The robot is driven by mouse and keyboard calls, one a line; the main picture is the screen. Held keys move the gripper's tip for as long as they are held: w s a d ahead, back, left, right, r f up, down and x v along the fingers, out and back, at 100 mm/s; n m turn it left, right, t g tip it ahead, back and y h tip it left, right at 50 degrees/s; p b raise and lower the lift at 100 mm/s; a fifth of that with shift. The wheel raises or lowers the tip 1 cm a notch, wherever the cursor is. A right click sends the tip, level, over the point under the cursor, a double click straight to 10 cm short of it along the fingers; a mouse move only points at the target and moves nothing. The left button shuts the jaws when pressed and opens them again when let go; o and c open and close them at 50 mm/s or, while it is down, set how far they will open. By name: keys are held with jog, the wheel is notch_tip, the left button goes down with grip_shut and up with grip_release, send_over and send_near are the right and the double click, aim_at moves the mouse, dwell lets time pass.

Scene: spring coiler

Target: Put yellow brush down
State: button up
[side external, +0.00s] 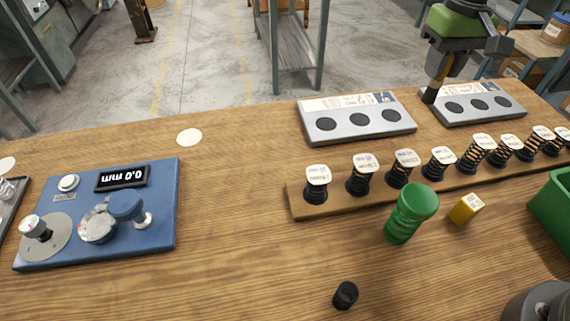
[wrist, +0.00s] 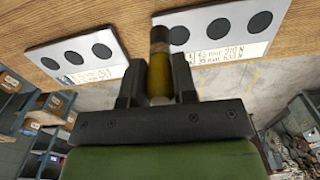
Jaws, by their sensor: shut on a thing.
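The yellow brush (wrist: 159,76) is held between the two fingers of my gripper (wrist: 158,85) in the wrist view, its pale band and dark end pointing away from the palm. In the side external view my gripper (side external: 438,66) is at the top right, shut on the brush. The brush's dark end (side external: 429,95) points down beside the left end of the right grey plate (side external: 485,115). I cannot tell whether it touches the table or plate. The fingers hide part of the brush.
A second grey plate with dark discs (side external: 357,132) stands to the left. A wooden rack (side external: 330,207) of labelled springs runs in front. A green canister (side external: 410,214), yellow box (side external: 466,208) and blue gauge (side external: 163,224) are on the table.

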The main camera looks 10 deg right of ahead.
jog(key=s+a+f+n, duration=0.1)
jog(key=s+a+n, duration=0.15)
jog(key=a, duration=0.95)
jog(key=s+a+n, duration=0.2)
jog(key=s+a, duration=0.1)
jog(key=a, duration=0.9)
jog(key=s+a+n, duration=0.3)
jog(key=s+a, duration=0.8)
jog(key=a, duration=0.1)
jog(key=shift+s+a+f, duration=0.15)
jog(key=shift+s+f, duration=0.05)
jog(key=shift+f, duration=1.25)
jog(key=shift+s+a+f, duration=0.15)
jog(key=shift+a+f, duration=0.05)
jog(key=shift+f, duration=1.25)
jog(key=shift+s+a+f, duration=0.15)
jog(key=shift+s+f, duration=0.05)
jog(key=shift+f, duration=1.25)
jog(key=shift+f, duration=0.15)
jog(key=o, duration=0.9)
